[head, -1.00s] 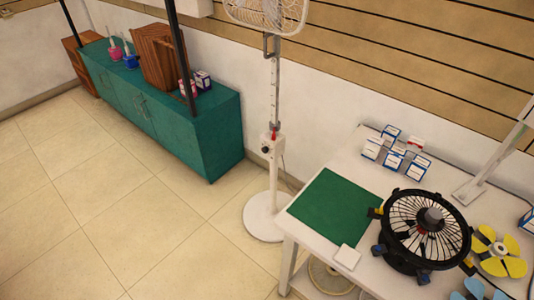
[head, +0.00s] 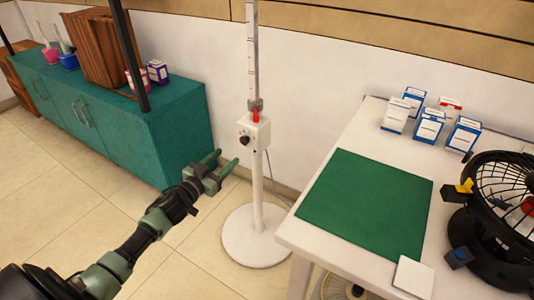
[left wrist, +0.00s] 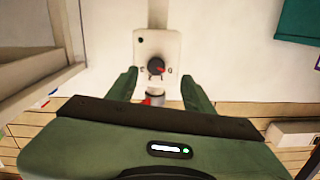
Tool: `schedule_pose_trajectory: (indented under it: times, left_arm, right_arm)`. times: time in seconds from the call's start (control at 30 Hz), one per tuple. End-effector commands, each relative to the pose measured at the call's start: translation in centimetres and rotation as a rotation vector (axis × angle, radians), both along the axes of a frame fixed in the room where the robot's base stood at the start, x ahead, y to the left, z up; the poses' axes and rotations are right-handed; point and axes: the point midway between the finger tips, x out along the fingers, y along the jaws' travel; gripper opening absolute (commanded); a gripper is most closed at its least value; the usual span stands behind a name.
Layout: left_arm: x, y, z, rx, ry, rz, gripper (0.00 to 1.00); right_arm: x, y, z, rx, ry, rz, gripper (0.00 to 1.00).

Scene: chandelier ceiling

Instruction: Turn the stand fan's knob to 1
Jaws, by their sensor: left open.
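The white stand fan (head: 254,75) stands on a round base on the floor, its head out of view above. Its control box (head: 256,131) carries a small black knob (head: 244,141) on the front. In the left wrist view the knob (left wrist: 156,66) has a red mark on its right side, and small marks flank it; I cannot read them. My left gripper (head: 226,162) is open and empty, left of and slightly below the box in the head view. In the left wrist view its fingers (left wrist: 160,85) lie either side of the knob, apart from it. My right gripper is not in view.
A white table (head: 386,128) with a green mat (head: 368,202), several small boxes and a black fan (head: 500,210) stands to the right. A teal cabinet (head: 170,135) stands behind to the left. Open tiled floor lies in front of it.

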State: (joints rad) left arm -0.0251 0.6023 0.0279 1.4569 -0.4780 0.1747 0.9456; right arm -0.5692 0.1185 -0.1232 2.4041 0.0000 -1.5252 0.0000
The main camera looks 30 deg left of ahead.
Motion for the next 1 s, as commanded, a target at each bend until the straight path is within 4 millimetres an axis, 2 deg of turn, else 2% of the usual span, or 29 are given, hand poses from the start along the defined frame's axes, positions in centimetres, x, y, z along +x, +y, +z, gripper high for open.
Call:
schedule_pose_trajectory:
  times: [0.17, 0.3, 0.6, 0.77, 1.0]
  left_arm:
    - [1.1, -0.2, 0.9, 0.000, -0.025, -0.014, 0.52]
    - [3.1, -0.4, 1.0, 0.001, -0.026, -0.013, 0.52]
    - [7.3, -0.6, 0.8, -0.001, -0.023, -0.012, 0.52]
    - [8.0, -0.7, 0.8, 0.000, -0.022, -0.012, 0.52]
    - [8.0, -0.7, 0.8, 0.000, -0.021, -0.012, 0.52]
  right_arm:
    - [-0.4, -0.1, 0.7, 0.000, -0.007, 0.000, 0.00]
    - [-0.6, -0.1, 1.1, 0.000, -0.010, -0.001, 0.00]
    - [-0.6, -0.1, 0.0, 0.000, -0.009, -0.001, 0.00]
    - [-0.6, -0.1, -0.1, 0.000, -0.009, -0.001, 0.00]
    - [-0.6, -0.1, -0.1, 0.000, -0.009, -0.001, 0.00]
